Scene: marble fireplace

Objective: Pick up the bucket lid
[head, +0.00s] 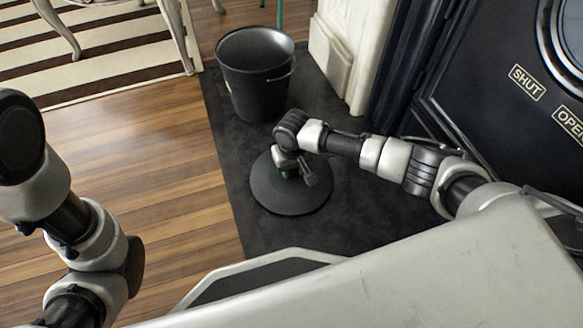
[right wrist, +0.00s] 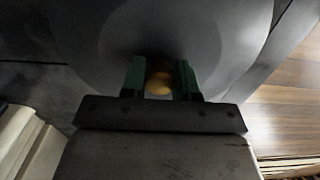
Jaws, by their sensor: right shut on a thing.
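The bucket lid (head: 290,196) is a dark grey round disc over the dark hearth slab, below the bucket in the head view. My right gripper (head: 296,174) is over the middle of the lid, pointing down. In the right wrist view its two green fingers (right wrist: 160,80) are closed on the lid's small wooden-coloured knob (right wrist: 160,82), and the lid (right wrist: 90,30) fills the upper part. I cannot tell whether the lid touches the slab. The open dark bucket (head: 256,72) stands upright on the slab. My left arm shows at the left edge; its gripper is out of view.
The dark slab (head: 222,140) borders a wooden floor (head: 150,150) on the left. A striped rug (head: 110,55) with pale furniture legs lies at the back left. A white fireplace pillar (head: 335,45) and a black door panel (head: 500,100) stand on the right.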

